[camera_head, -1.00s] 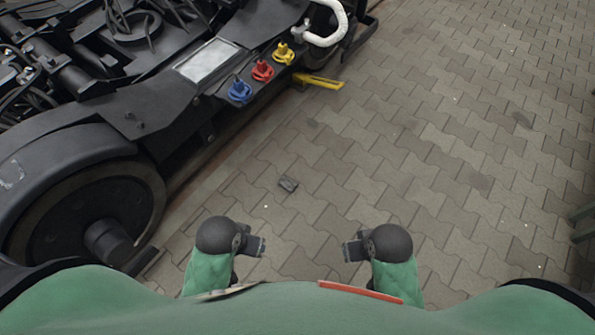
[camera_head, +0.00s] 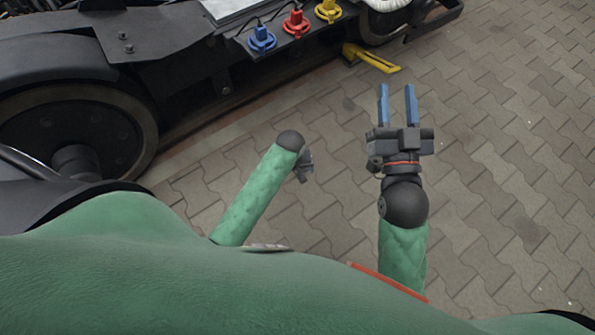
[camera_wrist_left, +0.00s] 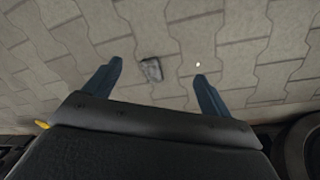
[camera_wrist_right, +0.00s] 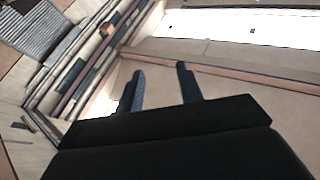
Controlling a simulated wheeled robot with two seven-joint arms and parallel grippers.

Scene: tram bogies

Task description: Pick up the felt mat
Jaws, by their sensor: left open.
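A small dark grey flat piece (camera_wrist_left: 151,69), perhaps the felt mat, lies on the paving in the left wrist view. It shows between the open blue fingers of my left gripper (camera_head: 305,176), apart from them and beyond their tips. In the head view my left gripper points down, its fingers are hard to make out, and I cannot see the grey piece. My right gripper (camera_head: 396,90) is open and empty, its two blue fingers apart and pointing away from me. It points at a wall and windows in the right wrist view.
A dark bogie with a wheel (camera_head: 75,135) fills the left and back. It carries a light grey rectangular sheet (camera_head: 228,8) and blue (camera_head: 262,40), red (camera_head: 296,22) and yellow (camera_head: 328,9) connectors. The paving on the right is clear.

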